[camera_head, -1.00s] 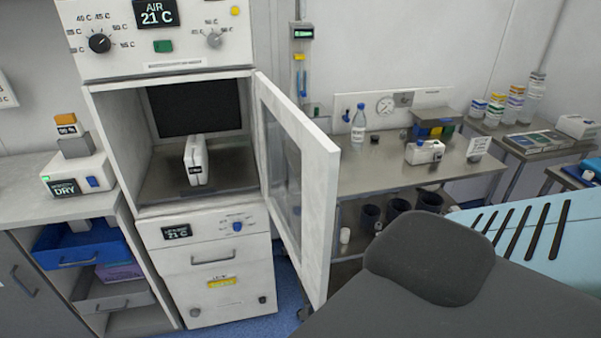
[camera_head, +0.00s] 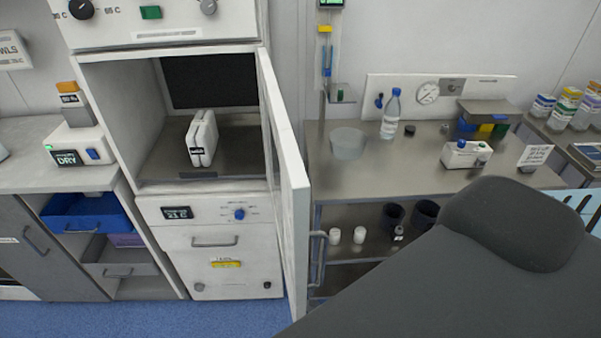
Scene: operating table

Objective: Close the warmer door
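The white warmer door (camera_head: 293,189) stands open, hinged on the right side of the warmer cabinet and swung out towards me. I see it nearly edge-on, with a handle (camera_head: 318,259) on its right face. The warmer chamber (camera_head: 163,158) is open at the front. A white pack (camera_head: 201,138) stands inside it on the dark floor. Neither of my grippers is in view.
A dark grey padded table (camera_head: 460,285) with a headrest fills the lower right, close to the door's lower edge. A steel bench (camera_head: 350,180) stands right of the door. Blue floor (camera_head: 200,318) is clear in front of the warmer.

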